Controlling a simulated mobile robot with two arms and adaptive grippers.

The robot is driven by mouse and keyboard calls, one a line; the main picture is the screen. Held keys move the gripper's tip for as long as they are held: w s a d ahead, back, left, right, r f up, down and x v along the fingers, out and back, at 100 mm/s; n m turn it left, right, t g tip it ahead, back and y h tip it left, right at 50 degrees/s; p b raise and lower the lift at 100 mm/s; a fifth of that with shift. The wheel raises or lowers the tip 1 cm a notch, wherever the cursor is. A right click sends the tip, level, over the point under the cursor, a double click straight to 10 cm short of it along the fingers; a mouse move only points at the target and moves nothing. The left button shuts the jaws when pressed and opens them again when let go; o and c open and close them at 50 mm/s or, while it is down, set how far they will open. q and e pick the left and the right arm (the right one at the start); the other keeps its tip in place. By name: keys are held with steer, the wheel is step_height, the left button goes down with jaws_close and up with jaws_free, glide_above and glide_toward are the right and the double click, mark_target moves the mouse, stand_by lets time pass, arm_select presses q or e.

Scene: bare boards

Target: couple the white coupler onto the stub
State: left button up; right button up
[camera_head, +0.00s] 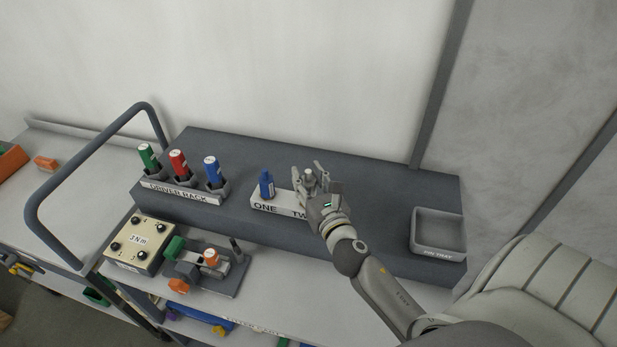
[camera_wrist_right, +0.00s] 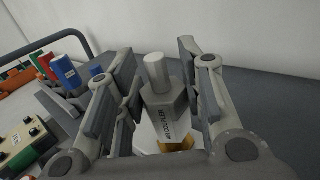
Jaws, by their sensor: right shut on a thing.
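The white coupler (camera_head: 310,174) shows as a small pale top between the fingers of my right gripper (camera_head: 316,180). In the right wrist view the coupler (camera_wrist_right: 157,72) is a pale cylinder above a grey collar and stands between the two fingers. Lettering and a brass-coloured part show below it. My right gripper is shut on it at the TWO end of the white ONE/TWO block (camera_head: 265,202). I cannot tell whether the coupler is clear of the block. I cannot single out the stub for certain; a dark upright post (camera_head: 236,246) stands on the fixture plate. My left gripper is not in view.
A blue bottle (camera_head: 266,185) stands at ONE. The driver rack (camera_head: 180,192) holds green, red and blue drivers. A beige 3 Nm box (camera_head: 140,243) and a fixture with orange and green parts (camera_head: 205,262) sit lower left. An empty tray (camera_head: 438,232) is at right.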

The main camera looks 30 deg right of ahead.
mark_target(311, 190)
steer(key=shift+f+b, duration=1)
steer(key=shift+f, duration=0.25)
steer(key=o, duration=1.1)
steer(key=shift+r, duration=0.1)
steer(key=shift+o, duration=0.2)
steer(key=shift+s+a, duration=0.15)
steer(key=shift+s, duration=0.4)
steer(key=v, duration=0.6)
steer(key=shift+s, duration=0.2)
